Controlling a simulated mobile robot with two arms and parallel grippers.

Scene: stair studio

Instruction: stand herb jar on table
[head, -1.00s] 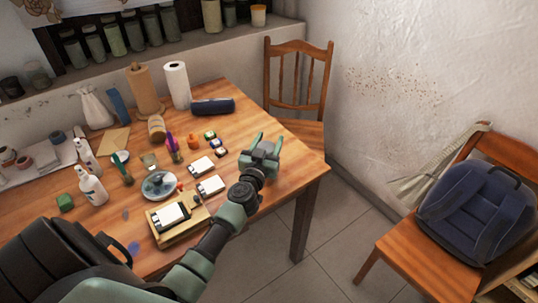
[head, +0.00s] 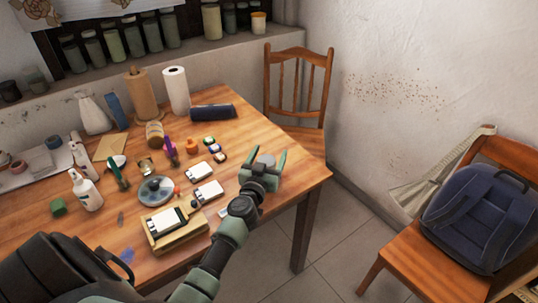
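The wooden table (head: 255,125) fills the left and middle of the view. Several greenish glass jars (head: 132,34) stand upright on the sill behind it; I cannot tell which thing is the herb jar. A small tan cylinder (head: 155,136) is on the table in front of the paper rolls; I cannot tell whether it is a jar. A small glass jar (head: 146,167) stands nearer the middle. My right gripper is not in view.
Bottles (head: 88,192), a round dish (head: 156,190), white cards (head: 207,191) and a wooden tray (head: 153,239) crowd the left and centre. A blue case (head: 213,112) lies near the back edge. The table's right end is mostly clear. Chairs (head: 299,85) stand behind and right.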

